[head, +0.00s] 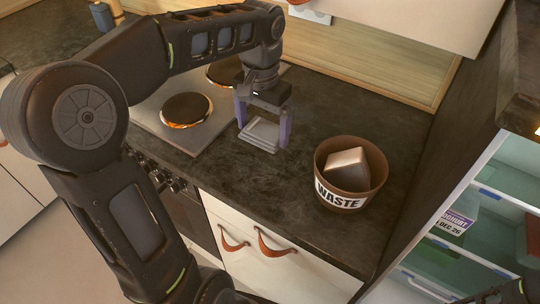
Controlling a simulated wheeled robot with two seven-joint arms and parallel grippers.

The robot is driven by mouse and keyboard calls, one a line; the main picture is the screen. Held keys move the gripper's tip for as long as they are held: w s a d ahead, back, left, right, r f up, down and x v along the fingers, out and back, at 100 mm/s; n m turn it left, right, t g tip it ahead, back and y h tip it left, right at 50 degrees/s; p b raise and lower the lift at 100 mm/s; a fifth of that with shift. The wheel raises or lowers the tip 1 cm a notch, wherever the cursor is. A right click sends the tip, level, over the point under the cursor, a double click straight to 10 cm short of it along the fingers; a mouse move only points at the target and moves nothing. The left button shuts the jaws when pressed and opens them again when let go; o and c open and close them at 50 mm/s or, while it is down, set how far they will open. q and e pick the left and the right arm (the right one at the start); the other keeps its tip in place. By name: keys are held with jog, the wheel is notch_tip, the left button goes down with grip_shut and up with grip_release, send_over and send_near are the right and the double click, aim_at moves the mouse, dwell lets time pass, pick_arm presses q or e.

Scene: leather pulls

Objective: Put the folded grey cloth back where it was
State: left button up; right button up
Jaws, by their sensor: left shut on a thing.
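The folded grey cloth (260,136) is a small stacked square at the counter, between the hob and the waste bin. My left gripper (264,124) comes down from above, with its two purple-grey fingers on either side of the cloth, shut on it. The cloth is at or just above the dark worktop; I cannot tell whether it touches.
A brown bin labelled WASTE (348,192) stands right of the cloth, with a pale boxy item (347,170) inside. The hob (186,110) is at left. An open fridge (486,215) is at right. Worktop behind the bin (365,108) is clear.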

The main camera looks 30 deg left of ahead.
pick_arm(q)
jog(key=shift+s, duration=0.1)
send_over(263, 166)
jog(key=shift+f, duration=3.15)
jog(key=shift+f+p, duration=0.4)
jog(key=shift+f, duration=1.5)
jog(key=o, duration=1)
jog(key=shift+f, duration=0.1)
jog(key=shift+o, duration=0.3)
jog(key=shift+d, duration=0.1)
notch_tip(263, 166, up, 12)
jog(key=shift+r, duration=0.15)
